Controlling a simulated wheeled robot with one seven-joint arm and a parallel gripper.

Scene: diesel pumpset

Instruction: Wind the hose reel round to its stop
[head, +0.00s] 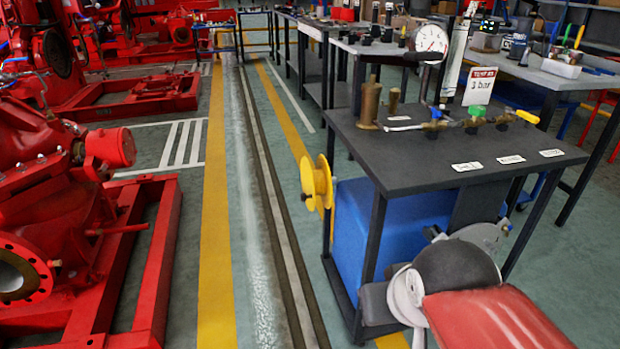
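A yellow hose reel (317,184) is mounted on the left side of the dark-topped test bench (440,150), below the level of the top. It is seen nearly edge-on. A small knob or handle (305,197) seems to stick out on its left face. Its stop cannot be made out. My arm shows at the lower right, in front of the bench and well to the right of the reel. The fingers of my gripper cannot be seen, and nothing touches the reel.
A blue tank (390,230) sits under the bench top. The top carries a pressure gauge (431,42), brass fittings (369,105) and valves with green and yellow handles. Red pumpsets (70,190) stand on the left. The floor aisle (260,220) left of the reel is clear.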

